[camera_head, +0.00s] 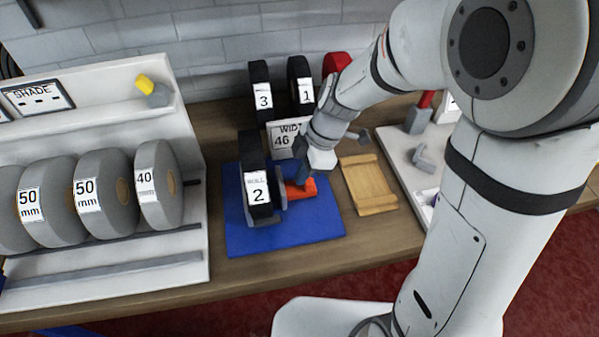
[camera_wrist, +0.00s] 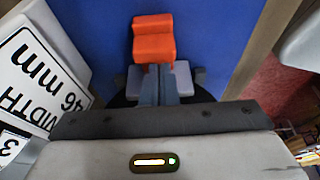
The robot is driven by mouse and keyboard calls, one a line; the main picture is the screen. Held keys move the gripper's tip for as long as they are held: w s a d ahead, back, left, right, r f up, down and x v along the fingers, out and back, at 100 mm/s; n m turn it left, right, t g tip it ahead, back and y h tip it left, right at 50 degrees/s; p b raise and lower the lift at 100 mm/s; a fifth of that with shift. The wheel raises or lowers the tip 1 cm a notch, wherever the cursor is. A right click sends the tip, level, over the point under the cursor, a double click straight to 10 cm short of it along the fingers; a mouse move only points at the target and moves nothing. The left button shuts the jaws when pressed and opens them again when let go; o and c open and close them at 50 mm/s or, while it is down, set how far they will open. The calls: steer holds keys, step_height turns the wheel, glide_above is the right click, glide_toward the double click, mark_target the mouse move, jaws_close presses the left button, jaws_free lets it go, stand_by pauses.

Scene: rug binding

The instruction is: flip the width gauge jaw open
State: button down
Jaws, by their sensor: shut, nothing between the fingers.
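The width gauge is on the blue mat (camera_head: 320,227), beside the black roll labelled 2 (camera_head: 251,150). Its orange jaw (camera_head: 308,186) shows low beside the roll, and as an orange block in the wrist view (camera_wrist: 153,42). A grey part (camera_head: 282,193) sits between the roll and the orange jaw. My gripper (camera_head: 302,176) is shut and empty, pointing down at the orange jaw. In the wrist view its fingertips (camera_wrist: 154,70) reach the near edge of the orange block. I cannot tell whether they touch it. The gauge's hinge is not clear.
A card reading WIDTH 46 mm (camera_head: 284,136) stands behind the mat, with rolls 3 (camera_head: 262,90) and 1 (camera_head: 300,82) beyond. A wooden tray (camera_head: 368,184) lies right of the mat. A rack of grey rolls (camera_head: 103,190) stands left. The mat's front is clear.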

steer(key=p+v, duration=0.3)
steer(key=v, duration=0.7)
steer(key=shift+p, duration=0.4)
steer(key=shift+f, duration=0.15)
steer(key=s+d+r+m+t+h, duration=0.1)
steer(key=s+d+r+m+t, duration=0.1)
steer(key=s+d+m, duration=0.3)
steer(key=s+d+r+m+t+h, duration=0.2)
steer(key=s+d+r+m, duration=0.2)
steer(key=d+m, duration=0.7)
steer(key=s+m, duration=0.1)
steer(key=m, duration=0.4)
steer(key=shift+s+r+h, duration=0.15)
steer(key=shift+s+h, duration=0.15)
